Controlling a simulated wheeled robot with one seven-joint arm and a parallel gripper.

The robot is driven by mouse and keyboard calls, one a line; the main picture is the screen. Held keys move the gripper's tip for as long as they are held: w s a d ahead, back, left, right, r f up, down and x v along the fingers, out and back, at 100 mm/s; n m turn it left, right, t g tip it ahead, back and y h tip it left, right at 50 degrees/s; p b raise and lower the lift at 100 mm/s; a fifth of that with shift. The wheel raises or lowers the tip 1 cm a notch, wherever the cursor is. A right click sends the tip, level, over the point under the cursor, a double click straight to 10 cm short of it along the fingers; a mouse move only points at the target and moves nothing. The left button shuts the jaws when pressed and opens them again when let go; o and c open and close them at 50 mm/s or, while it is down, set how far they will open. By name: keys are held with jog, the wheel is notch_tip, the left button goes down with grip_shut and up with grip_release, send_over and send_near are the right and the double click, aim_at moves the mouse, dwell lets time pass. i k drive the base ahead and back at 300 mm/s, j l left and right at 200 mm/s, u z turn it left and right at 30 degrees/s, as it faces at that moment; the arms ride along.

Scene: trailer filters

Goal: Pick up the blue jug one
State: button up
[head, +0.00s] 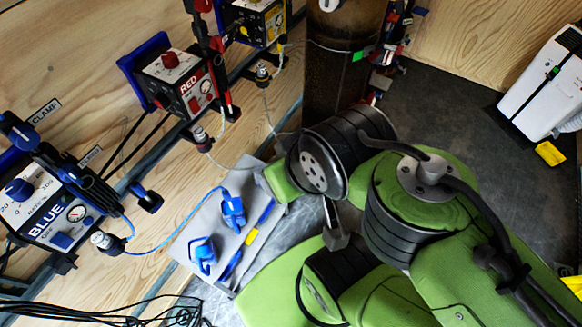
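No plain jug shape shows. The closest match is a small clear jar with a metal top (105,241) beside the box marked BLUE (50,212) at the lower left; a blue tube runs from it to the grey board. A blue clamp-like piece (232,210) and another blue piece (203,254) lie on the grey board (208,224). My gripper (336,238) seems to show only as a small grey metal part below my arm's black joint, right of the board and apart from the blue pieces. My arm hides the rest, so its opening cannot be seen.
A RED box (183,82) and a yellow box (258,20) hang on the wooden wall, with similar jars (201,138). A rusty cylinder (340,75) stands at the back. Black cables (90,312) lie lower left.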

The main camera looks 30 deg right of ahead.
aim_at(200, 250)
jog(key=z, duration=0.35)
jog(key=j+u, duration=0.1)
jog(key=u, duration=0.3)
jog(key=j+u, duration=0.1)
jog(key=u, duration=0.75)
jog(key=j+u, duration=0.25)
jog(key=j, duration=0.2)
jog(key=j+u, duration=0.3)
jog(key=j, duration=0.2)
jog(key=i, duration=0.05)
